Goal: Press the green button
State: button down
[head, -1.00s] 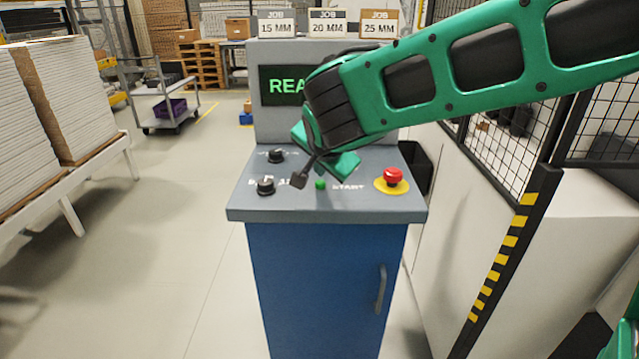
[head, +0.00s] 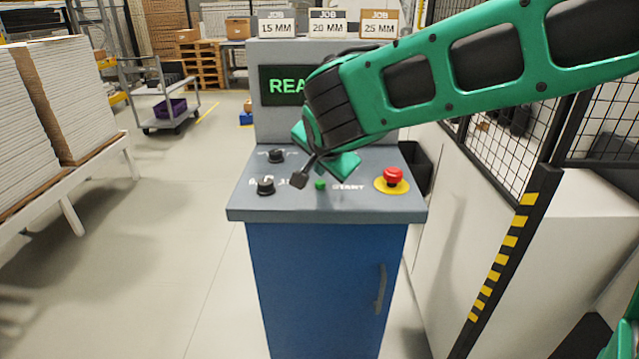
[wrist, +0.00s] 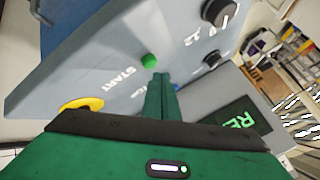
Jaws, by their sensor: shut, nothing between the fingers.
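The green button (head: 320,185) is a small round cap beside the white START label on the grey sloped panel (head: 350,207). It also shows in the wrist view (wrist: 149,60), just past the fingertips. My gripper (wrist: 160,80) is shut and empty, with its tips close to the button. I cannot tell whether they touch it. In the head view my gripper (head: 300,180) shows as a dark tip above the panel, left of the button. The green arm hides part of the panel and of the screen (head: 283,86).
A red mushroom button on a yellow disc (head: 393,178) sits right of START. Two black knobs (head: 266,185) (head: 276,156) are on the left. Job cards (head: 328,23) stand on top. A striped post and mesh fence (head: 505,255) border the right side.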

jog(key=shift+f, duration=0.15)
jog(key=shift+s+f, duration=0.1)
jog(key=shift+f, duration=0.15)
